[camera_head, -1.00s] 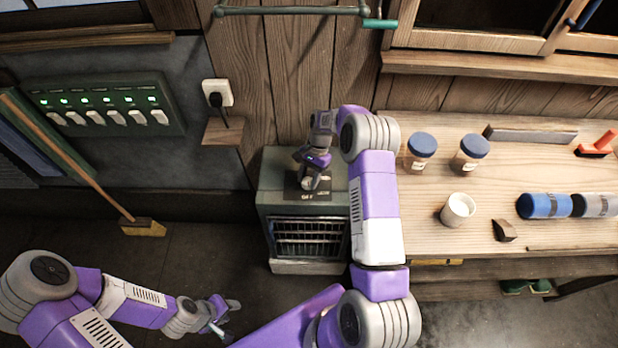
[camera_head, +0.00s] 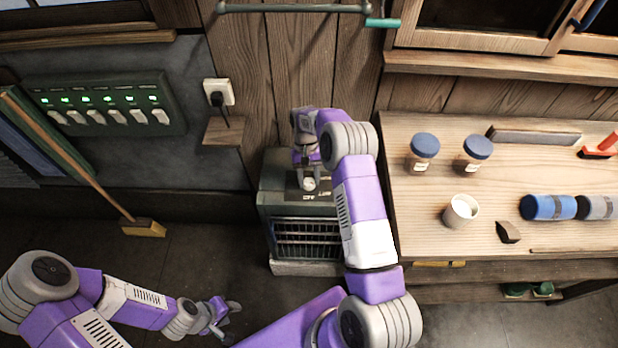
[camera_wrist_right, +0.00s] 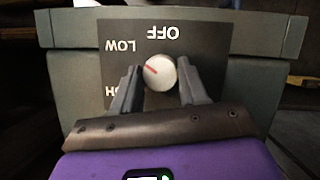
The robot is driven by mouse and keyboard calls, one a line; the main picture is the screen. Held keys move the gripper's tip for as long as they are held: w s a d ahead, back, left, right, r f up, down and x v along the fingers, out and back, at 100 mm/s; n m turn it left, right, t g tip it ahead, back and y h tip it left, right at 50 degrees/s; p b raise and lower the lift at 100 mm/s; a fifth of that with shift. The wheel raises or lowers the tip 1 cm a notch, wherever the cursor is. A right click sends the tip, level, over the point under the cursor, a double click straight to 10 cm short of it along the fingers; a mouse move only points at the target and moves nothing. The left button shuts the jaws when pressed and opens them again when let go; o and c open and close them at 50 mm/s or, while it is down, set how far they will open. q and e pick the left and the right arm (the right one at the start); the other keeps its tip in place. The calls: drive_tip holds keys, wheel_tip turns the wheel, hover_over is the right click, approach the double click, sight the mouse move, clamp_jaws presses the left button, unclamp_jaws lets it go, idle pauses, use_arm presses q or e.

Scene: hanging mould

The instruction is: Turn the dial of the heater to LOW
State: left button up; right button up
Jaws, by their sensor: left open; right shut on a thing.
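The heater (camera_head: 268,190) is a grey-green box with a barred front, standing on the floor. Its white round dial (camera_wrist_right: 159,73) sits on a black plate on top, and it also shows in the head view (camera_head: 309,185). In the right wrist view the lettering is upside down; the dial's red mark points up-left, roughly toward the LOW label (camera_wrist_right: 122,47). The OFF label (camera_wrist_right: 163,33) is above the dial, and a third label is partly hidden by a finger. My right gripper (camera_wrist_right: 158,78) is shut on the dial. My left gripper (camera_head: 226,318) is open and empty, low and away from the heater.
A wooden workbench (camera_head: 420,235) with jars, a cup and rolls stands right of the heater. A small wooden shelf (camera_head: 224,131) is on the wall behind left, under a plugged socket (camera_head: 218,92). A broom (camera_head: 143,228) leans at left.

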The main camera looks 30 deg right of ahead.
drive_tip(key=shift+n, duration=0.4)
drive_tip(key=o, duration=1)
drive_tip(key=p+v, duration=0.1)
drive_tip(key=v, duration=0.6)
drive_tip(key=shift+w+a+r, duration=0.1)
drive_tip(key=shift+r, duration=0.2)
